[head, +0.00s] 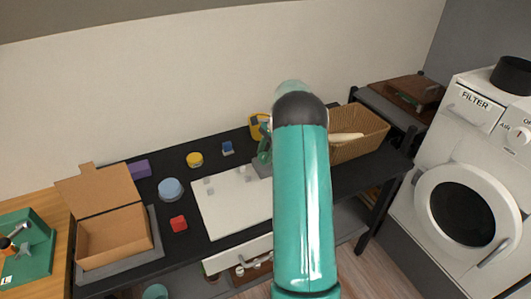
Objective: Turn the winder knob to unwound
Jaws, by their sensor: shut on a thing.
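My teal arm (303,200) rises through the middle of the head view and covers much of what lies behind it. My gripper's fingers are hidden behind the arm. A small green part (265,148) shows at the arm's left edge, above a grey block (262,167) at the right end of a white board. I cannot tell whether these parts belong to my wrist or to the winder. I cannot make out the winder knob or how it is turned.
A wicker basket (362,142) stands right of my arm. A white washer (470,165) stands far right.

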